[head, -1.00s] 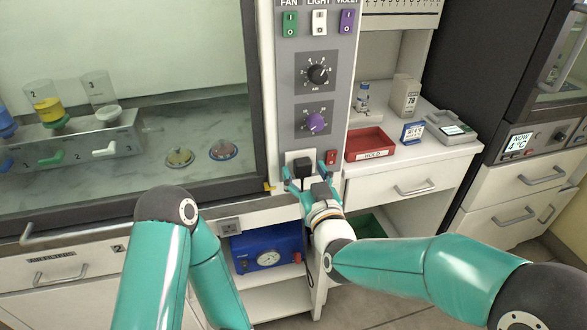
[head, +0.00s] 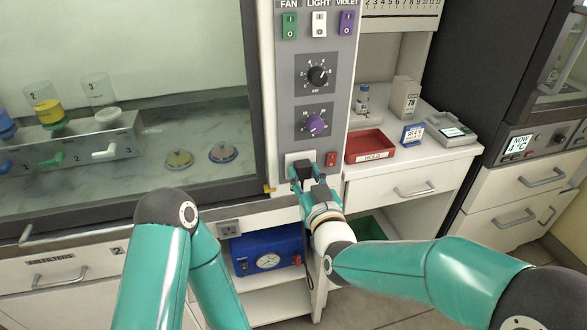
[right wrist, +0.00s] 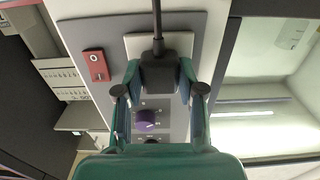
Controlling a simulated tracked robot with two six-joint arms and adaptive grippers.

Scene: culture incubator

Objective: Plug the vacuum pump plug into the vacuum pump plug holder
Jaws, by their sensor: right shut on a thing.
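The black vacuum pump plug (head: 301,171) is at a white plate (head: 293,158) low on the grey control panel. My right gripper (head: 303,178) is shut on it. In the right wrist view the two fingers of my right gripper (right wrist: 159,78) press on either side of the plug (right wrist: 160,72), and its black cord (right wrist: 157,20) runs upward. The plug overlaps the white plate (right wrist: 180,43); I cannot tell whether it is seated there. A small grey socket (head: 230,228) sits on the cabinet's front edge; I cannot tell which fitting is the holder. My left gripper is out of view.
The blue vacuum pump (head: 267,255) with a gauge stands on the shelf below. A red switch (head: 331,159) is right of the plug, and a purple knob (head: 317,124) is above. A red tray (head: 370,146) lies on the side counter. The glass cabinet is on the left.

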